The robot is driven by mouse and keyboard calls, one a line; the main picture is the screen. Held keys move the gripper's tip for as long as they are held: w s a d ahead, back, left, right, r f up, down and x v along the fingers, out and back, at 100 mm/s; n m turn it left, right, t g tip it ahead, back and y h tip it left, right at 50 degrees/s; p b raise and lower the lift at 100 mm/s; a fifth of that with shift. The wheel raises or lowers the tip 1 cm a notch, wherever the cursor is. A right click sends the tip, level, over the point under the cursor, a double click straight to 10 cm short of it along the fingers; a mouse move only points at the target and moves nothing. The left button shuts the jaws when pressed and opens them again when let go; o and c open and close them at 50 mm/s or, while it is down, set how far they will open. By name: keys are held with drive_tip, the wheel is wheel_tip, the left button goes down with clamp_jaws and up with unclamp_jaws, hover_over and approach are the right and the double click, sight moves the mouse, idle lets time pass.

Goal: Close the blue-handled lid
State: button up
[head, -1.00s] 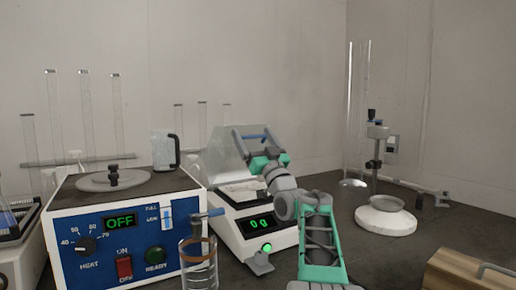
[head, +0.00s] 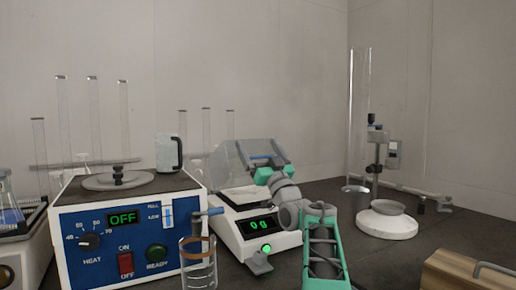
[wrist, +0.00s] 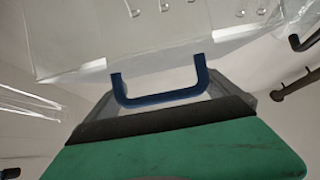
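The clear lid (head: 227,158) is raised and tilted over the white balance (head: 229,237). Its blue handle (head: 262,157) is on its right side in the head view. My gripper (head: 268,162) is at this handle, its green body just below and right of it. In the wrist view the U-shaped blue handle (wrist: 160,99) lies right in front of my gripper (wrist: 160,92). Grey finger parts show apart to either side of the handle, so the gripper looks open. Whether it touches the handle is hard to tell. The balance's pan is visible below the lid.
A glass beaker (head: 198,265) is in front of the balance. A stand with a white base (head: 387,224) is at right, and a wooden box (head: 465,273) at front right.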

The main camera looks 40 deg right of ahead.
drive_tip(key=shift+s+y, duration=0.1)
drive_tip(key=shift+y, duration=0.2)
drive_tip(key=s+a+f, duration=0.2)
drive_tip(key=s+f, duration=0.1)
drive_tip(key=s, duration=1.2)
drive_tip(key=shift+s, duration=0.4)
